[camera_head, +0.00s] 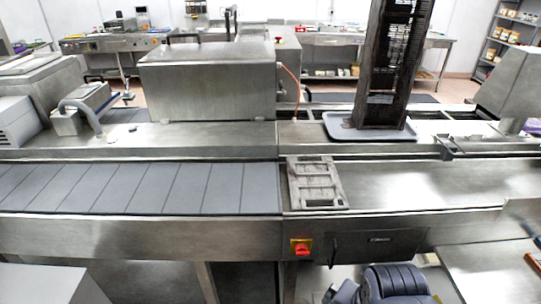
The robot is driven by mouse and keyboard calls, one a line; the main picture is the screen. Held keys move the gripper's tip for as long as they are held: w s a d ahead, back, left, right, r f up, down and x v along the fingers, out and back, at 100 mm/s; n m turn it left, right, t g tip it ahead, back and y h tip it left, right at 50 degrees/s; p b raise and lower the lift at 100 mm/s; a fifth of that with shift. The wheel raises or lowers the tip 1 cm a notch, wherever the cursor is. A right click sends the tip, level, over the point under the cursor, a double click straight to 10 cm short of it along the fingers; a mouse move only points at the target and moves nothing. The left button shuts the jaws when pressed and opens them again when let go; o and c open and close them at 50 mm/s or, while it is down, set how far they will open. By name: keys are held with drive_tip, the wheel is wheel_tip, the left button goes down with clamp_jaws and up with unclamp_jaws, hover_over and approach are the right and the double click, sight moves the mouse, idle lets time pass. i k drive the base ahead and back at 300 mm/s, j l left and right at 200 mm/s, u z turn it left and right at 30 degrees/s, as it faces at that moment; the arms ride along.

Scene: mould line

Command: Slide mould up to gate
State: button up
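A pale grey mould (315,183) with several rectangular openings lies flat on the steel line, just right of the end of the slatted grey belt. To its right, a small bracket with a thin bar (447,148) stands at the back edge of the smooth steel track (420,185); I cannot tell for sure whether this is the gate. The mould is well apart from it. Dark rounded parts of my arm show at the bottom edge, in front of the line. My gripper's fingertips do not show.
The slatted belt (140,188) runs left of the mould. A tall dark rack (390,65) stands on a grey tray (345,130) behind the track. A red switch on yellow (301,248) is on the front panel. The track right of the mould is clear.

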sight(311, 180)
drive_tip(key=k+j, duration=0.2)
drive_tip(key=i+j+u, duration=0.15)
drive_tip(key=i+l+u, duration=0.3)
drive_tip(key=i, duration=0.15)
drive_tip(key=i+l+u, duration=0.35)
drive_tip(key=i+l, duration=0.05)
